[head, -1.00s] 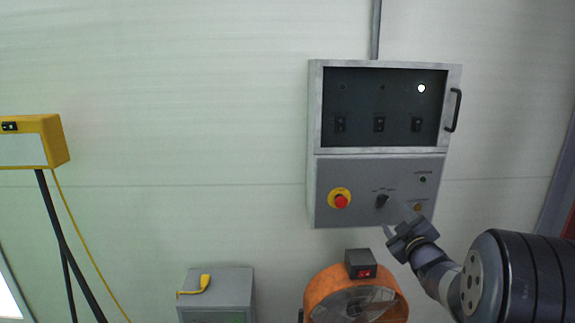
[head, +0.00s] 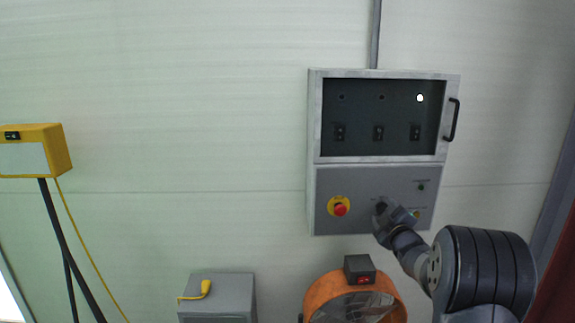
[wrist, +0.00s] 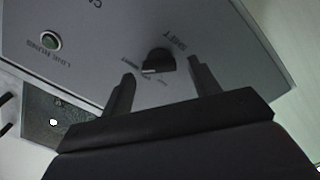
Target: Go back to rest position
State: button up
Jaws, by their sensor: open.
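My gripper (head: 384,216) is in front of the lower panel of the grey control box (head: 328,185), over the area of its selector knob. In the wrist view my gripper (wrist: 160,88) is open, with its two dark fingers apart and nothing between them. The black selector knob (wrist: 157,61), by the word SHIFT, shows just beyond the fingertips. I cannot tell whether a finger touches it. In the head view my gripper and wrist hide most of this knob.
A red emergency button (head: 340,209) sits left of my gripper, and a green lamp (head: 421,187) right of it. An orange fan (head: 322,293) stands below. A grey cabinet (head: 230,290) and a yellow box on a stand (head: 30,155) are further left.

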jog(key=shift+s+n, duration=0.15)
jog(key=shift+n, duration=0.15)
jog(key=s+a+r+m+g+h, duration=0.1)
jog(key=s+a+m, duration=0.1)
jog(key=s, duration=0.7)
jog(key=s+a+r+m+g+h, duration=0.1)
jog(key=s+m, duration=0.1)
jog(key=s, duration=0.7)
jog(key=s+a+f+m+g+p, duration=0.1)
jog(key=s+a+f+m+g, duration=0.2)
jog(key=s, duration=0.8)
jog(key=s+a+f+m+g+p, duration=0.2)
jog(key=s+a+f+m, duration=0.2)
jog(key=s, duration=0.7)
jog(key=shift+a+f+m+g, duration=0.25)
jog(key=shift+a+m+g, duration=0.15)
jog(key=shift+a, duration=0.05)
jog(key=shift+s, duration=0.15)
